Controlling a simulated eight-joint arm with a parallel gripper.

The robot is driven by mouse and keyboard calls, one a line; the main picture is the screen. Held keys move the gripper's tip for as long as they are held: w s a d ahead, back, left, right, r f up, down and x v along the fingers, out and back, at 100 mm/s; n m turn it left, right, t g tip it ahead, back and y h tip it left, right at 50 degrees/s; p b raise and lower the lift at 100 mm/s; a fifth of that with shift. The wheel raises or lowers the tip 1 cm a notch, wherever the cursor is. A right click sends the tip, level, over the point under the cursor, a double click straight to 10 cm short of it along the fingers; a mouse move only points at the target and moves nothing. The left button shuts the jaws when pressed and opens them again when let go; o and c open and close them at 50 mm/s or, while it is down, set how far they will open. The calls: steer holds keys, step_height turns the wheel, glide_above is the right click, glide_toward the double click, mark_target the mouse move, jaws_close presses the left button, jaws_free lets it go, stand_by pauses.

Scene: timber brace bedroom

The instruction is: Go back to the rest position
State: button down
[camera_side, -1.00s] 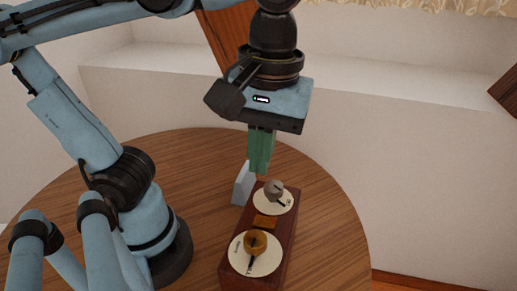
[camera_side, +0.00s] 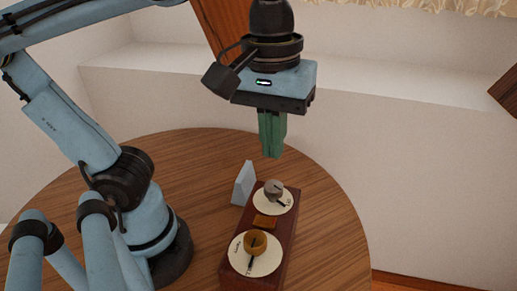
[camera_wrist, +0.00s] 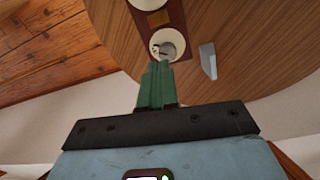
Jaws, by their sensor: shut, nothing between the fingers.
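My gripper (camera_side: 272,150) has green fingers that are shut and empty. It hangs above the back end of a dark red-brown wooden box (camera_side: 280,232), clear of it. In the wrist view the gripper (camera_wrist: 157,68) points toward the end of the box (camera_wrist: 176,15). On the box, a grey knob (camera_side: 273,189) sits on a white dial at the back. A brass-coloured knob (camera_side: 255,242) sits on a white dial at the front. A small brass plate (camera_side: 265,222) lies between the dials.
A pale grey wedge-like block (camera_side: 243,183) stands on the table beside the box's left side; it also shows in the wrist view (camera_wrist: 208,60). The round wooden table (camera_side: 325,215) is clear to the right of the box. A white wall ledge (camera_side: 400,95) runs behind.

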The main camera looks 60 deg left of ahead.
steer(key=w+a+f+m+t, duration=0.6)
steer(key=w+a+f+m, duration=0.1)
steer(key=a+f, duration=0.4)
steer(key=shift+w+f, duration=0.25)
steer(key=shift+w, duration=0.5)
